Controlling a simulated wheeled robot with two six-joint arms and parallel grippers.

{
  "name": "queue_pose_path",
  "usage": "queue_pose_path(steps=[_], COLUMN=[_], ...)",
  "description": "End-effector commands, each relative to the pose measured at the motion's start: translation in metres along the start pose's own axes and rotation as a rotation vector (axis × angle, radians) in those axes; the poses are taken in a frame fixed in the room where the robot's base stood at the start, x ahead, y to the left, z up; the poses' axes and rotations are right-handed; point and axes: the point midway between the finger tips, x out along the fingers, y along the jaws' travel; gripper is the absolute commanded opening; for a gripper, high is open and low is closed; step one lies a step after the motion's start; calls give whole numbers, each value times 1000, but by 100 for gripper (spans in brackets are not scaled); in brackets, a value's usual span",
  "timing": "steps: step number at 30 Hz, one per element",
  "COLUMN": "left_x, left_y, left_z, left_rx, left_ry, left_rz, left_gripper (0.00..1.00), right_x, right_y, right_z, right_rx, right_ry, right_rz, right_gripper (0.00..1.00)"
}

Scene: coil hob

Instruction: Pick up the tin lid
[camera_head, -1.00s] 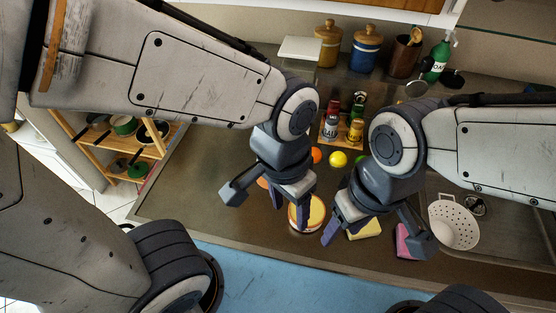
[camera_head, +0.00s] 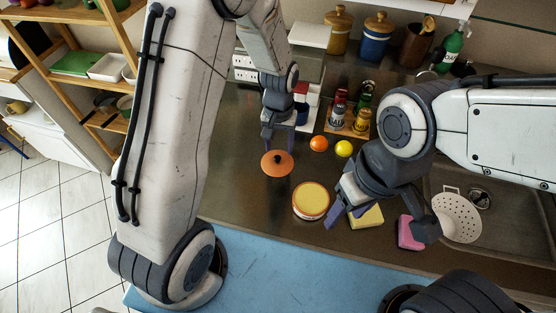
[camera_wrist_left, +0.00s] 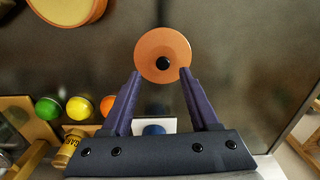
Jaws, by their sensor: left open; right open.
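The tin lid (camera_head: 277,163) is an orange disc with a dark round knob, lying on the dark counter. In the left wrist view the lid (camera_wrist_left: 150,48) is centred just beyond my open left fingertips, its knob lined up between them. My left gripper (camera_head: 280,138) points down at the lid's far side, open and empty; I cannot tell its height above the lid. The round tin (camera_head: 311,201) with a yellow top stands nearer the front, right of the lid. My right gripper (camera_head: 352,210) is open and empty, over the counter beside the yellow sponge (camera_head: 367,217).
An orange ball (camera_head: 318,144) and a yellow ball (camera_head: 343,149) lie right of the lid. A spice rack (camera_head: 345,133) stands behind them. A pink sponge (camera_head: 410,232) and a white colander (camera_head: 455,217) are at the right. The counter left of the lid is clear.

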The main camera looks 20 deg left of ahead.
Motion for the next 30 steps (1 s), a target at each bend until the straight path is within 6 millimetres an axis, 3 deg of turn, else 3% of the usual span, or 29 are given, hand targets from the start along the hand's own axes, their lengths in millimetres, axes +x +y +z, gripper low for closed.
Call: queue_pose_path(steps=[13, 22, 27, 30], left_x=[48, 53, 53, 53], left_y=[-5, -4, -4, -4], left_z=[-1, -1, -1, -1], left_rx=[0, 1, 1, 1], left_ry=[-1, 1, 1, 1], left_rz=[0, 0, 0, 0], left_gripper=[61, 61, 0, 0], right_x=[-20, -20, -20, -20], right_y=[-2, -1, -1, -2], right_z=[-1, -1, -1, -1], right_rx=[1, 1, 1, 1], right_ry=[0, 0, 0, 0], right_rz=[0, 0, 0, 0], right_gripper=[55, 55, 55, 55])
